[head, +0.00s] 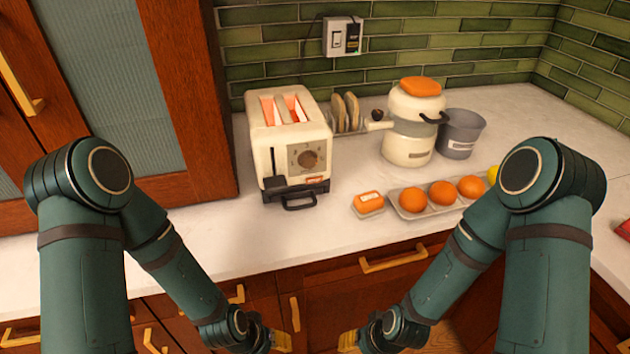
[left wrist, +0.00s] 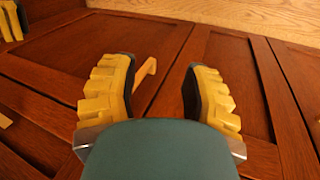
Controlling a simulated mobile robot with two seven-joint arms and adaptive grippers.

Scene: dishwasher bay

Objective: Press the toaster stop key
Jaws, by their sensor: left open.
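A cream toaster (head: 290,142) stands on the white counter against the green tiled wall, with orange-lit slots on top. Its side facing me has a round brown dial, a dark lever at the left and a small orange-red key (head: 314,180) at the lower right. A black handle juts out at its base. My left gripper (head: 284,341) is below the counter edge, apart from the toaster; in the left wrist view its yellow fingers (left wrist: 160,90) are spread with nothing between them. My right gripper (head: 345,342) is low beside it, its fingers mostly hidden.
A rack with bread slices (head: 346,112), a cream juicer-like appliance (head: 408,130) and a grey pot (head: 460,134) stand right of the toaster. A tray (head: 405,212) holds several oranges. Wooden cabinets flank the left. Counter in front of the toaster is clear.

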